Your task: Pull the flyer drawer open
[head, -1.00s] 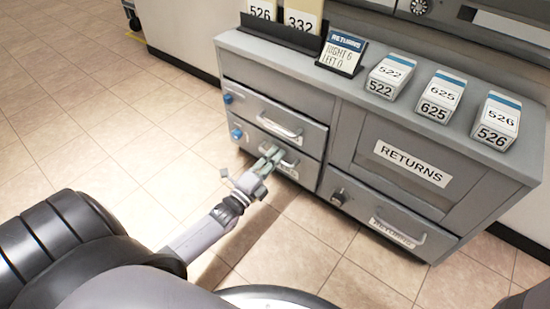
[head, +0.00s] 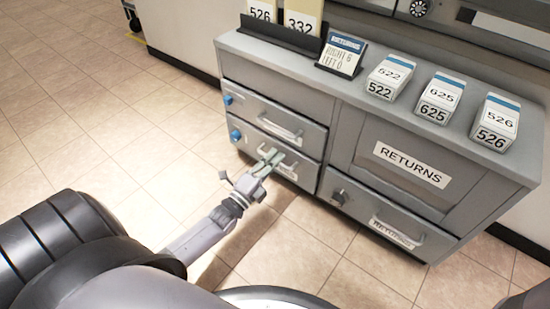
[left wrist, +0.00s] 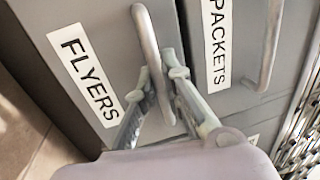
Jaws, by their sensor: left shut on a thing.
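The flyer drawer (head: 309,172) is the grey lower-left drawer of the cabinet, with a blue knob (head: 235,134) at its left. In the left wrist view its front carries a white FLYERS label (left wrist: 88,76) beside a grey bar handle (left wrist: 147,42). My left gripper (head: 271,157) is shut on this handle, with one finger on each side of the bar, as the left wrist view (left wrist: 160,92) shows. The drawer front looks about level with the cabinet face; I cannot tell whether it stands slightly out. My right gripper is not in view.
The PACKETS drawer (head: 262,110) is directly above. A RETURNS panel (head: 384,148) and a RETURNS drawer (head: 372,205) are to the right. Numbered boxes (head: 389,77) and a RETURNS sign (head: 341,55) stand on the cabinet top. The tiled floor (head: 100,130) in front is clear.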

